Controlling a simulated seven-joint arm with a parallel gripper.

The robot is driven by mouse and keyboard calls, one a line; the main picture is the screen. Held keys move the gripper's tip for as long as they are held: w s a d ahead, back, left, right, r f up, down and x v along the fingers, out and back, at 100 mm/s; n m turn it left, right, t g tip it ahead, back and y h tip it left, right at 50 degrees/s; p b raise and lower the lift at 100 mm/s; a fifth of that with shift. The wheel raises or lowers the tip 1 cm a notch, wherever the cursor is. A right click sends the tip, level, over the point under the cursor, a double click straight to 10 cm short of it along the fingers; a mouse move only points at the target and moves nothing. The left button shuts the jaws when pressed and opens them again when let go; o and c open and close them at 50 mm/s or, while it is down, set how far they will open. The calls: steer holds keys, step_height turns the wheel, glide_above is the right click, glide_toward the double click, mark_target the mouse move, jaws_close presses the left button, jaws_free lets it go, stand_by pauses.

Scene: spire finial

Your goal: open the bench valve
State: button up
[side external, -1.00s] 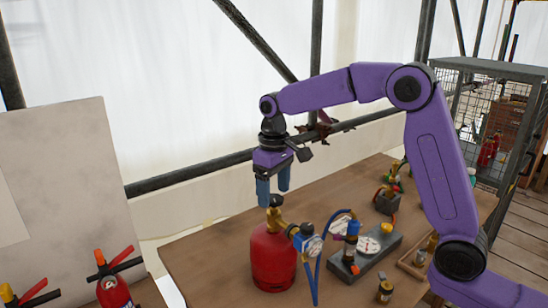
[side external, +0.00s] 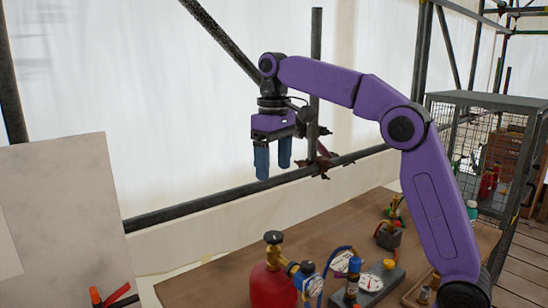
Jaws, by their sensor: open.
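My gripper (side external: 273,170) points down with two blue fingers apart and nothing between them. It hangs in the air above a red gas cylinder (side external: 268,288) at the front of the bench, clear of it. The cylinder has a brass valve (side external: 275,252) with a dark, round handwheel (side external: 273,237) on top. A blue regulator with a gauge (side external: 312,285) is attached beside the valve. To the right, a grey block (side external: 392,280) carries a dial and a yellow knob (side external: 390,264). I cannot tell from the picture which fitting is the bench valve, nor how far any is turned.
A blue hose (side external: 334,255) arches between the regulator and the blue-topped fitting (side external: 354,265). A small dark block with fittings (side external: 388,237) stands farther back. Behind the bench (side external: 220,275) runs a scaffold rail (side external: 200,208). A wire cage (side external: 480,150) stands at right. The bench's back left is bare.

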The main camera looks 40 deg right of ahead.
steer(key=shift+r, duration=0.5)
steer(key=s+a+f+n, duration=0.15)
steer(key=s+f, duration=0.25)
steer(key=s, duration=0.4)
steer(key=s+a+f+n, duration=0.1)
steer(key=s+f+n, duration=0.2)
steer(key=s+f, duration=0.3)
steer(key=s+d+f+n, duration=0.1)
steer(key=s+d+f, duration=0.2)
steer(key=s, duration=0.4)
steer(key=s+d+f+n, duration=0.2)
steer(key=s+d+f, duration=0.1)
steer(key=s, duration=0.4)
steer(key=s+d+f+n, duration=0.1)
steer(key=s+d+f, duration=0.2)
steer(key=s, duration=0.4)
steer(key=shift+f+n, duration=0.35)
steer(key=shift+f, duration=0.35)
steer(key=shift+d, duration=0.1)
